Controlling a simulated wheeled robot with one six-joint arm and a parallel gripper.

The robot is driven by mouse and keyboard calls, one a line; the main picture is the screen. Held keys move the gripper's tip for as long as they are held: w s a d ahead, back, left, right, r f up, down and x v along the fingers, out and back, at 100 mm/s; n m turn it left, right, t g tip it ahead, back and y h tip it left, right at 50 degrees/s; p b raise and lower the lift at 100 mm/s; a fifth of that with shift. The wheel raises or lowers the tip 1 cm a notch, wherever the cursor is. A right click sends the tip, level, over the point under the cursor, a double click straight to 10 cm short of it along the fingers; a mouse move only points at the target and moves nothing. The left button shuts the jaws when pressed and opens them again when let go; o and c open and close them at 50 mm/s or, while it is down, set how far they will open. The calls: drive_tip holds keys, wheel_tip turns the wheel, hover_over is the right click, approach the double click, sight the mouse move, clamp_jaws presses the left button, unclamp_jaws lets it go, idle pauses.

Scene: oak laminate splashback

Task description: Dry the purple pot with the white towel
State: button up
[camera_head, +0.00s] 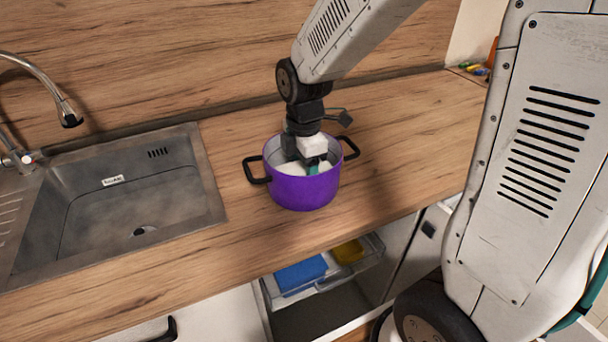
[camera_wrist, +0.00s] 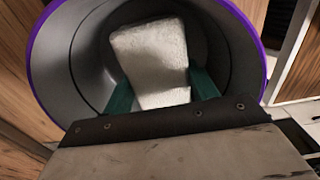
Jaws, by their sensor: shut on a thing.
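The purple pot (camera_head: 303,190) with two black side handles stands upright on the wooden counter, right of the sink. My gripper (camera_head: 314,166) reaches down into the pot from above. In the wrist view, its two green fingers (camera_wrist: 161,92) are shut on the white towel (camera_wrist: 150,52), which is a folded, block-like bundle inside the pot. The pot's purple rim and grey inner wall (camera_wrist: 85,60) surround the towel in the wrist view. White cloth also shows inside the pot in the head view. Whether the towel touches the pot's bottom is hard to tell.
A grey sink (camera_head: 135,195) with a chrome faucet (camera_head: 50,85) is at the left. An open drawer (camera_head: 325,280) below the counter's front edge holds a blue item (camera_head: 301,273) and a yellow one (camera_head: 347,251). Small colourful items (camera_head: 474,69) lie at the far right. Counter right of the pot is clear.

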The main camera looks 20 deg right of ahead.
wheel_tip(320, 180, up, 14)
drive_tip(key=w, duration=0.1)
idle(0.9)
